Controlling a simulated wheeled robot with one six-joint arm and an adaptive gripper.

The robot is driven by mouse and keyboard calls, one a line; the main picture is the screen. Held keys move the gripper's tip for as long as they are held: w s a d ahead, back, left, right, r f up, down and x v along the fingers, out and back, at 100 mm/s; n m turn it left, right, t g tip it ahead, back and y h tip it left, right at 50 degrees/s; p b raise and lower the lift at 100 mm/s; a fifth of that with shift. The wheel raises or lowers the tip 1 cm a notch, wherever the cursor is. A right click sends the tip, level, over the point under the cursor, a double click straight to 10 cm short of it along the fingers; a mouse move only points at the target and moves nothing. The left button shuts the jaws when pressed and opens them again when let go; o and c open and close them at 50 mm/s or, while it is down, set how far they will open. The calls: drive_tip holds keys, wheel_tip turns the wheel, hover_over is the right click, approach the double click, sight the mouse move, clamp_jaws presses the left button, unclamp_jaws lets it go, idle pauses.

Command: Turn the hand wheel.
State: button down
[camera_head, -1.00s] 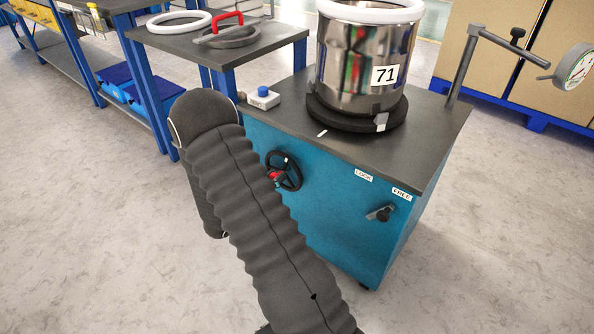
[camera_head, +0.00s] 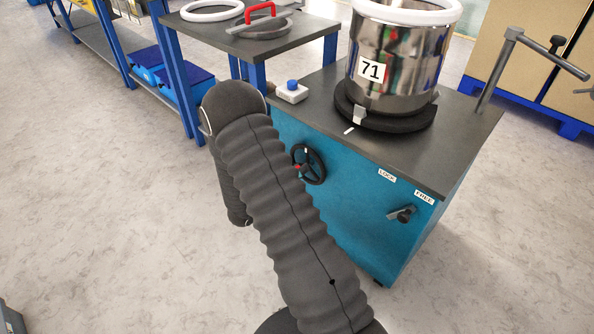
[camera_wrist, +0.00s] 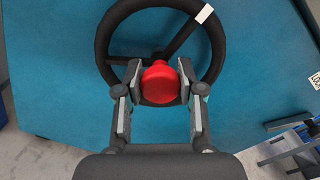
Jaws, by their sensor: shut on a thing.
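The black hand wheel (camera_head: 314,153) is on the blue front of the cabinet (camera_head: 345,215). In the wrist view the wheel (camera_wrist: 102,45) fills the upper middle, with a white mark on its upper right rim. Its red knob (camera_wrist: 160,84) is at the lower part of the rim. My gripper (camera_wrist: 160,76) is shut on this knob, one finger on each side. In the head view my arm hides most of the gripper. On the cabinet top stands a shiny drum (camera_head: 400,75) labelled 71, on a black ring (camera_head: 410,116) with a white tick.
A black lever (camera_head: 402,214) sits near the LOCK (camera_head: 387,175) and FREE (camera_head: 424,197) labels, nearer FREE. A side table (camera_head: 300,40) stands behind.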

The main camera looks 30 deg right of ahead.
drive_tip(key=c, duration=0.7)
unclamp_jaws()
drive_tip(key=v, duration=1.2)
